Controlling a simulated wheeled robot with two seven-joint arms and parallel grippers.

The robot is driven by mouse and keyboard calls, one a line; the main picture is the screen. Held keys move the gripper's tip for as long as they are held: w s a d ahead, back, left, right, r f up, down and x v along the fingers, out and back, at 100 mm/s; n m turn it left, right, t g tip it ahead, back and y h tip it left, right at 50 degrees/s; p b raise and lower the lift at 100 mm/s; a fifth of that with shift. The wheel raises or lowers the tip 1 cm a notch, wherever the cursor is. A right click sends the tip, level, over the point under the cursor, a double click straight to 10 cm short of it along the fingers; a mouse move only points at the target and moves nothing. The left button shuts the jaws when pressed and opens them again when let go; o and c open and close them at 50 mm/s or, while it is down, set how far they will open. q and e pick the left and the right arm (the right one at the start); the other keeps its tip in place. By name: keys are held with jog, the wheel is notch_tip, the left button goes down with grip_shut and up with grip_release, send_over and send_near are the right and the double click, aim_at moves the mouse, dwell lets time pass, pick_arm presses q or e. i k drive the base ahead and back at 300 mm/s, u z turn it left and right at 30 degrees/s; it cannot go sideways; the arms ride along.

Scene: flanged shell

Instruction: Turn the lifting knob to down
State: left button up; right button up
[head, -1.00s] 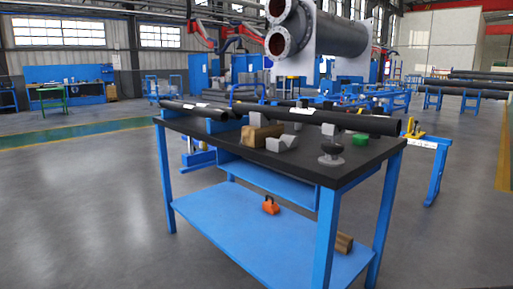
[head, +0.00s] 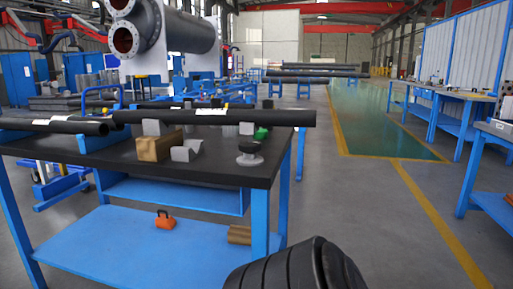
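I cannot make out anything that is clearly the lifting knob. A dark round knob-like piece on a grey disc base (head: 249,153) stands near the right end of the black-topped blue workbench (head: 225,172). A small orange object with a handle (head: 165,220) sits on the bench's lower shelf. I cannot tell whether either is the lifting knob. A large grey flanged shell (head: 165,27) is up at the top left, its open ends facing left. Neither of my grippers shows in the head view.
Dark pipes (head: 215,117) lie along the workbench, with a brown block (head: 155,147) and a green piece (head: 262,133) nearby. More blue benches (head: 440,97) stand right. The floor between is clear.

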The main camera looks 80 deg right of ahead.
aim_at(245, 146)
jog(key=z, duration=2.35)
